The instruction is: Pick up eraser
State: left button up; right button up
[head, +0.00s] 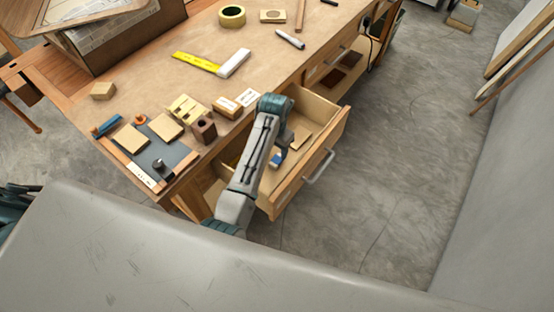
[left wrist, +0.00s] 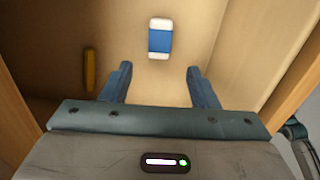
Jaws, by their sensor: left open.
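The eraser (left wrist: 159,38), white with a blue sleeve, lies on the floor of the open drawer (head: 328,145). My left gripper (left wrist: 158,78) is open and empty. It points down into the drawer, and in the left wrist view the eraser shows just beyond the fingertips, between their lines and apart from both fingers. In the head view my left arm hides part of the drawer; a small blue patch beside the gripper may be the eraser. My right gripper does not show.
A yellow object (left wrist: 90,68) lies in the drawer left of the eraser. Drawer walls (left wrist: 290,65) stand close on both sides. The workbench (head: 150,70) above holds a tape roll (head: 232,16), a square (head: 215,63) and several wooden blocks.

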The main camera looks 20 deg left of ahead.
aim_at(276, 160)
pick_arm(q)
jog(key=shift+w+f, duration=0.2)
jog(key=shift+f, duration=0.35)
jog(key=shift+w+f, duration=0.15)
jog(key=shift+f, duration=0.35)
jog(key=shift+w+f, duration=0.15)
jog(key=shift+f, duration=0.2)
jog(key=f+p, duration=0.1)
jog(key=f, duration=0.2)
jog(key=shift+s+f+p, duration=0.2)
jog(key=shift+f+p, duration=0.15)
jog(key=shift+f, duration=0.05)
jog(key=shift+w+f, duration=0.15)
jog(key=shift+f, duration=0.3)
jog(key=shift+r, duration=0.1)
jog(key=c, duration=1.1)
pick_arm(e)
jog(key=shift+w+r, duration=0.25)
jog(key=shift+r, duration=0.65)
